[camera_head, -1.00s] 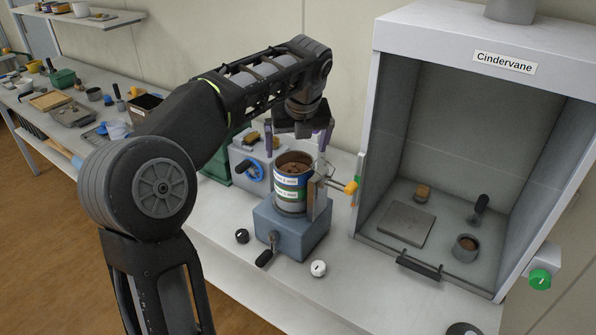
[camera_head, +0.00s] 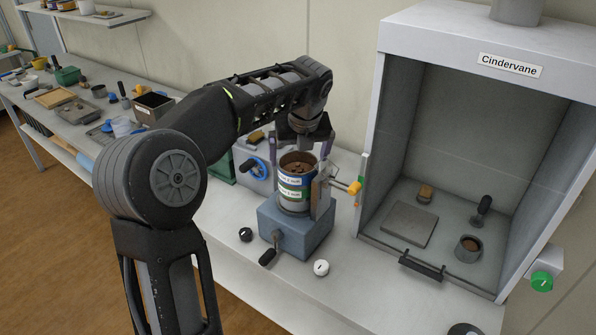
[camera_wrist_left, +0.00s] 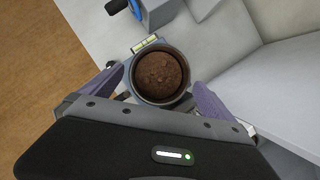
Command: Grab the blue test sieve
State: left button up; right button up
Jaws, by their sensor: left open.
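The blue test sieve (camera_head: 311,181) is the top ring of a round metal stack, with brown soil inside. A green-banded sieve (camera_head: 293,194) sits directly below it. The stack stands upright on a blue-grey shaker box (camera_head: 292,238). My left gripper (camera_head: 296,146) points down over the stack, open. In the left wrist view, the soil-filled top (camera_wrist_left: 160,75) lies between the two purple fingers of the gripper (camera_wrist_left: 155,95), with nothing gripped. The fingertips are around rim height or above; I cannot tell whether they touch. My right gripper is out of view.
A post with an orange-yellow knob (camera_head: 354,187) stands close to the stack's right. The Cindervane hood (camera_head: 368,130) is further right. A grey box with a blue handwheel (camera_head: 257,168) is behind left.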

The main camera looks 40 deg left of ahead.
aim_at(297, 170)
pick_arm(q)
jog(key=x, duration=0.3)
jog(key=shift+w+a+f+p, duration=0.1)
jog(key=shift+w+f+p, duration=0.05)
jog(key=shift+f+p, duration=0.25)
jog(key=shift+r, duration=0.1)
jog(key=shift+c, duration=0.2)
jog(key=c, duration=1.6)
jog(key=shift+o, duration=0.2)
notch_tip(297, 170, up, 10)
jog(key=shift+r+b, duration=0.1)
jog(key=shift+b, duration=0.3)
